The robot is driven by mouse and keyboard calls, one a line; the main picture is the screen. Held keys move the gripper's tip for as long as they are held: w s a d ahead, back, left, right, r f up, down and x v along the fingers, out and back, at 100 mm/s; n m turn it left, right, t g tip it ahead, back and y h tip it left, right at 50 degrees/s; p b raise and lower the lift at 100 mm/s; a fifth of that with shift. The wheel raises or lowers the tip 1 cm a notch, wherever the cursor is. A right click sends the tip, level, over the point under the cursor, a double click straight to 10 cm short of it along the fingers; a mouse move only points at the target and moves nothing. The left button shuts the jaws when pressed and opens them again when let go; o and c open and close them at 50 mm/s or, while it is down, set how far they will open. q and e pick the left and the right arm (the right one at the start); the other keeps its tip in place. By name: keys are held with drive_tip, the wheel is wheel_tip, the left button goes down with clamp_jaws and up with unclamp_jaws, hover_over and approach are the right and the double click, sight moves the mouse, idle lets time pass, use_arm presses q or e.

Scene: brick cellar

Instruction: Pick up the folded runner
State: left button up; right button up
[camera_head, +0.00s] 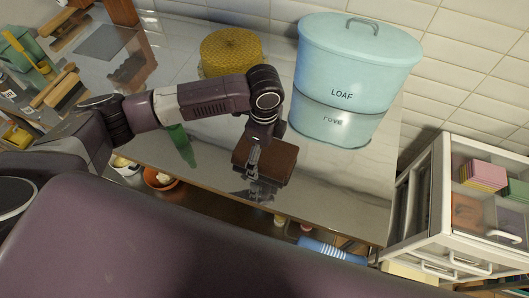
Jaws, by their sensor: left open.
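A brown, flat rectangular bundle (281,160), which looks like the folded runner, lies on the glossy counter near its front edge. My left gripper (252,168) hangs down over the left part of the bundle with its jaws open. The gripper hides part of the bundle's left side, and I cannot tell whether the fingers touch it. My right gripper is out of view.
A pale blue LOAF bin (350,65) stands behind the bundle to the right. A yellow textured round thing (229,48) is behind my arm. A white cabinet (437,215) stands at right. An orange bowl (158,180) sits below the counter. Counter right of the bundle is clear.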

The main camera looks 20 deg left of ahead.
use_arm(q)
drive_tip(key=c, duration=1.2)
drive_tip(key=shift+r, duration=0.1)
drive_tip(key=shift+c, duration=0.2)
